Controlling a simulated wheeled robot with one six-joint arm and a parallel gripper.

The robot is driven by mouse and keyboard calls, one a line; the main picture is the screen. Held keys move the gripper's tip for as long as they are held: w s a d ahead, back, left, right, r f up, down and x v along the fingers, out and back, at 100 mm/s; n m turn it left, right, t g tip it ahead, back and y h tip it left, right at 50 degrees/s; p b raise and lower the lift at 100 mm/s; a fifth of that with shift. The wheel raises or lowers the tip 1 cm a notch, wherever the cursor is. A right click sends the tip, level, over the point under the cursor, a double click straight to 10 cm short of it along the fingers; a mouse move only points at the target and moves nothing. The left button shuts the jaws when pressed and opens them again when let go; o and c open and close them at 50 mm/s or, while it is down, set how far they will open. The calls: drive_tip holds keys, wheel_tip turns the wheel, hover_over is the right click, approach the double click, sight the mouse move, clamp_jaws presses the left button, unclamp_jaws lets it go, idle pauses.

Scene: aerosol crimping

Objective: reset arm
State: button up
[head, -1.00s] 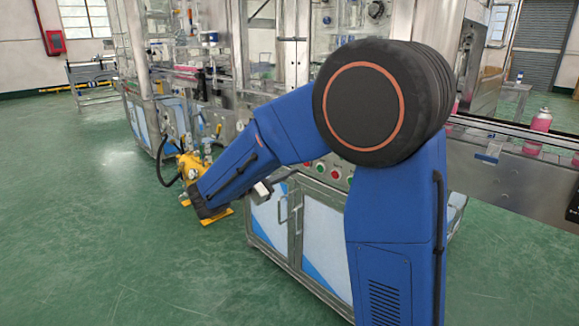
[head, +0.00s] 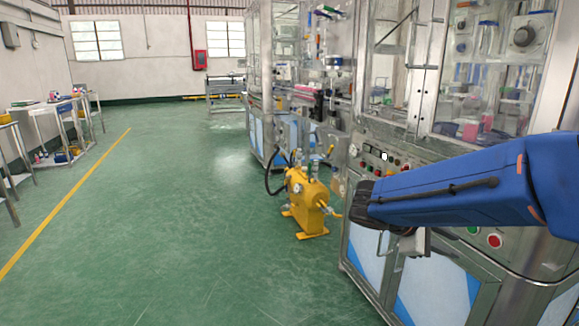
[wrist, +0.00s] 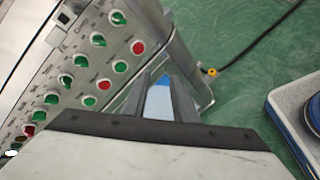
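My blue arm (head: 450,190) reaches in from the right edge of the head view, its dark wrist end beside the machine's front. My gripper (wrist: 161,88) shows in the wrist view as two grey fingers with a gap between them. A blue and white cabinet panel shows through the gap, and nothing is held. In the head view the gripper is mostly hidden behind and below the wrist.
A control panel (wrist: 85,75) with green and red knobs is close beside the fingers. A yellow pump unit (head: 305,198) stands on the floor left of my wrist. Steel machine cabinets (head: 440,290) fill the right. Open green floor (head: 180,230) lies left, with side tables (head: 62,125) beyond.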

drive_tip(key=s+a+f+m+y, duration=0.1)
drive_tip(key=s+f+m+y, duration=0.15)
drive_tip(key=s, duration=0.35)
drive_tip(key=s+a+f+m+y, duration=0.1)
drive_tip(key=s+f+m+y, duration=0.15)
drive_tip(key=s, duration=0.35)
drive_tip(key=s+a+f+m+t+y, duration=0.1)
drive_tip(key=s+a+m+t+y, duration=0.2)
drive_tip(key=s+a+m+y, duration=0.2)
drive_tip(key=s+a+y, duration=0.1)
drive_tip(key=s+a, duration=0.1)
drive_tip(key=a, duration=0.1)
drive_tip(key=shift+f+y, duration=0.35)
drive_tip(key=shift+y, duration=0.05)
drive_tip(key=shift+d, duration=0.15)
idle(0.8)
